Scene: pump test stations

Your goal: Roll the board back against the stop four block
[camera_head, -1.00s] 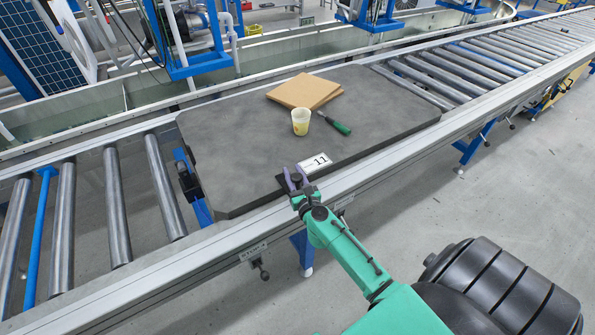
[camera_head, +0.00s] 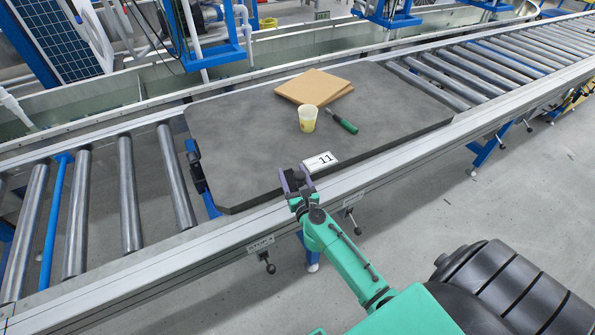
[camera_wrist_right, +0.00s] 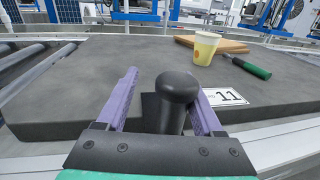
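The board (camera_head: 240,150) is a dark grey slab lying flat on the roller conveyor, with a white label "11" (camera_head: 321,161) at its near edge. A blue and black stop block (camera_head: 197,168) stands by its left end; I cannot tell whether they touch. A small "STOP 4" plate (camera_head: 260,243) is on the near rail below. My right gripper (camera_head: 295,180) is at the board's near edge, left of the label. In the right wrist view its purple fingers are open on either side of an upright black knob (camera_wrist_right: 177,92), with a gap showing on the left. My left gripper is out of view.
On the board are a pale yellow cup (camera_head: 307,118), a green-handled tool (camera_head: 344,123) and flat brown cardboard (camera_head: 313,86). Bare rollers (camera_head: 128,195) lie to the left and more (camera_head: 480,70) to the right. Blue frames stand behind.

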